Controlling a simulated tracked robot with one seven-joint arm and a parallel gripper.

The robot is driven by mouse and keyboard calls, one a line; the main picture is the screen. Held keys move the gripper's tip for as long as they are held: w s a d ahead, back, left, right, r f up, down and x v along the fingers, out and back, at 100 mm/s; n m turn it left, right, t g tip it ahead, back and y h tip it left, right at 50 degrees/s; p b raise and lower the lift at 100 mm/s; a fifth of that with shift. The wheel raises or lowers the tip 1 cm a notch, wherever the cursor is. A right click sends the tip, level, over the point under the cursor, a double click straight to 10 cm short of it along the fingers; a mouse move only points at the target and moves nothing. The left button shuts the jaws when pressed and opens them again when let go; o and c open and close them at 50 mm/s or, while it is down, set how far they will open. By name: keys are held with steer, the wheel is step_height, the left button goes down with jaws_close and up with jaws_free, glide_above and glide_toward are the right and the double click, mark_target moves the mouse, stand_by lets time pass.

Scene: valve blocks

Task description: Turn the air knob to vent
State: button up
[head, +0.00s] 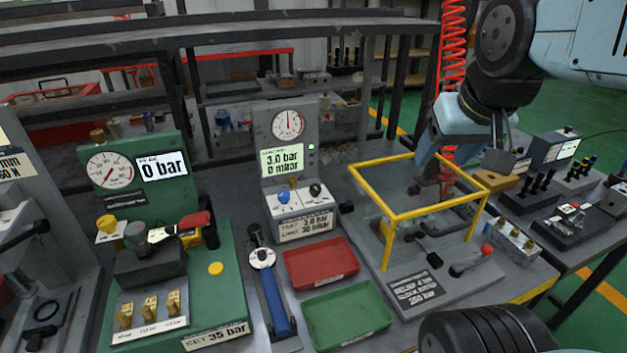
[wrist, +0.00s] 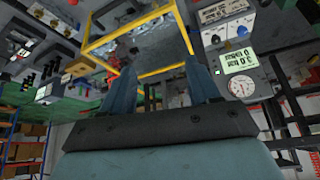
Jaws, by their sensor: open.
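The grey test block (head: 291,130) stands at the centre of the bench in the head view. It carries a round gauge and a lit display reading 3.0 bar and 0 mbar. On its sloped lower panel sit a blue knob (head: 283,197) and a black knob (head: 315,190); their small labels are too small to read, so I cannot tell which is the air knob. The display and gauge also show in the wrist view, upper right. My gripper (wrist: 161,88) is open and empty, its two fingers apart. In the head view it is by the yellow frame, right of the block and apart from the knobs.
A yellow tube frame (head: 385,209) stands right of the block. A red tray (head: 320,263) and a green tray (head: 347,314) lie in front. A green gauge station (head: 217,265) is at left. A red coiled hose (head: 452,45) hangs near my arm.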

steer(key=w+a+n+g, duration=0.2)
steer(key=w+a+n, duration=0.1)
steer(key=w, duration=0.4)
steer(key=n+g, duration=0.4)
steer(key=n, duration=0.4)
glide_above(315, 186)
step_height(315, 186, down, 10)
step_height(315, 186, down, 14)
steer(key=shift+s+r, duration=0.15)
steer(key=shift+c, duration=0.4)
steer(key=c, duration=1)
steer(key=shift+o, duration=0.2)
